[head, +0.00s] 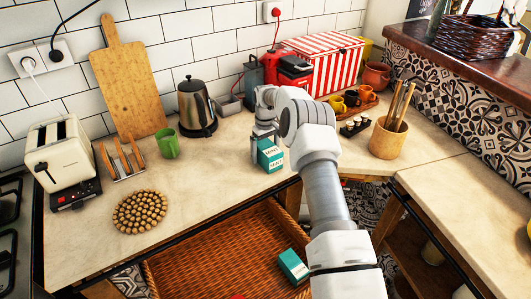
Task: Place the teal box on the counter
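A teal and white box (270,156) is at the front edge of the counter (220,165), in the middle of the head view. It looks upright and at counter height; I cannot tell whether its base touches the surface. My gripper (266,138) points down at it from above, with a finger along its left side. The other finger is partly hidden, so I cannot tell whether the fingers grip the box.
A kettle (196,108), green mug (168,143), toaster (60,155) and round trivet (140,211) stand to the left. A striped box (322,62), small cups and a utensil pot (388,138) stand to the right. The counter between trivet and teal box is clear.

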